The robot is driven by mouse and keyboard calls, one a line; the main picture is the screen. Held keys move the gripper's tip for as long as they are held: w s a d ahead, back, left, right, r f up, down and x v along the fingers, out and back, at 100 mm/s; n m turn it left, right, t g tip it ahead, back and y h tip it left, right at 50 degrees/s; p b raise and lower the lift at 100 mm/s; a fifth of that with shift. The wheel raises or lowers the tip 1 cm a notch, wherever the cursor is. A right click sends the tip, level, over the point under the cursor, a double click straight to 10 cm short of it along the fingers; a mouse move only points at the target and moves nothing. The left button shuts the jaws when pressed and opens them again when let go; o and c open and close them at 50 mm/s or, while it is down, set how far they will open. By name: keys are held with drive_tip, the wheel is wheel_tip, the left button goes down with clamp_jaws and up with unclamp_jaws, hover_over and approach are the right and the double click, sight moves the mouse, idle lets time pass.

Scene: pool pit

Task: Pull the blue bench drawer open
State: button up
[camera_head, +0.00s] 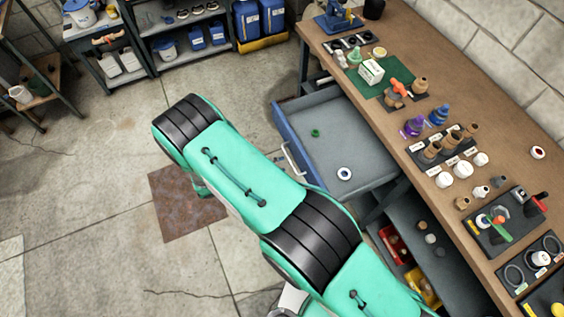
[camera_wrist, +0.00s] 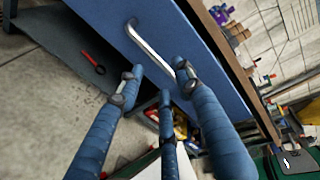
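The blue bench drawer (camera_head: 283,130) stands out from under the wooden bench, its grey inside showing. A green ring (camera_head: 315,132) and a white round item (camera_head: 344,174) lie in it. Its silver handle (camera_head: 291,158) shows in part beside my teal arm. In the wrist view the blue drawer front (camera_wrist: 212,65) fills the upper middle, with the handle (camera_wrist: 150,45) slanting across it. My gripper (camera_wrist: 158,76) has its blue fingers spread apart near the handle's lower end. The right fingertip overlaps that end; I cannot tell whether it touches. The head view hides my gripper.
The bench top (camera_head: 390,120) holds bottles, pots and fittings. A lower shelf (camera_head: 440,255) below the bench holds red and yellow bins. Shelving with blue containers (camera_head: 260,18) stands at the back. The concrete floor left of the drawer is mostly clear, with a rusty plate (camera_head: 180,212).

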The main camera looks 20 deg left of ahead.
drive_tip(key=v, duration=0.8)
drive_tip(key=shift+s+a, duration=0.1)
idle(0.4)
drive_tip(key=w+d+r+m+g, duration=0.35)
drive_tip(key=d+r+m, duration=0.2)
drive_tip(key=r, duration=0.35)
drive_tip(key=w+d+r+m+g, duration=0.3)
drive_tip(key=w+d+r+m, duration=0.25)
drive_tip(key=r, duration=0.35)
drive_tip(key=d+r+m+g+y, duration=0.35)
drive_tip(key=d+r+m, duration=0.65)
drive_tip(key=d+r, duration=0.5)
drive_tip(key=s+d+r+m+y, duration=0.2)
drive_tip(key=s+d+r+m, duration=0.1)
drive_tip(key=d+r+m, duration=0.35)
drive_tip(key=s+d+r+m+y, duration=0.3)
drive_tip(key=d+r+m, duration=0.2)
drive_tip(key=d+r, duration=0.15)
drive_tip(key=s+d+r+m+t+y, duration=0.2)
drive_tip(key=s+d+r+m+t, duration=0.2)
drive_tip(key=s+d+r+m, duration=0.3)
drive_tip(key=s+d+m, duration=0.2)
drive_tip(key=s+m, duration=0.3)
drive_tip(key=shift+s+t, duration=0.3)
